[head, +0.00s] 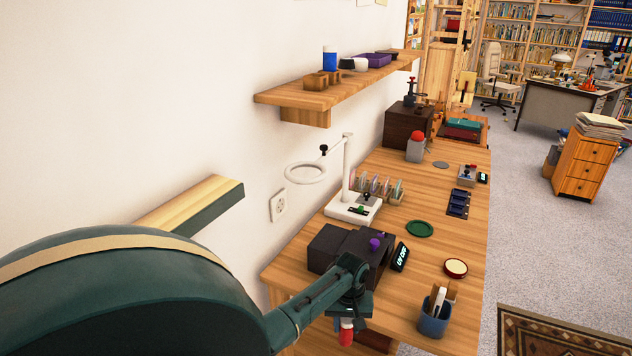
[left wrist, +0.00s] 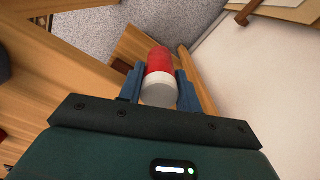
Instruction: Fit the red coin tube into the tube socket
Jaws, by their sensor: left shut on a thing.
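My left gripper (head: 351,314) is shut on the red coin tube (head: 346,335), low in the head view near the bench's near end. In the left wrist view the gripper (left wrist: 158,84) has one blue finger on each side of the tube. The tube is red (left wrist: 159,60) at its far part and pale grey-white (left wrist: 159,92) nearer the palm. In the head view it hangs down below the gripper. I cannot pick out the tube socket for certain in either view. My right gripper is not in view.
The wooden workbench (head: 405,295) carries a dark box (head: 327,247) with purple knobs, a small display (head: 400,257), a blue pen cup (head: 434,318), a green disc (head: 419,229) and a white ring lamp (head: 306,172). A wall shelf (head: 285,95) juts out above.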

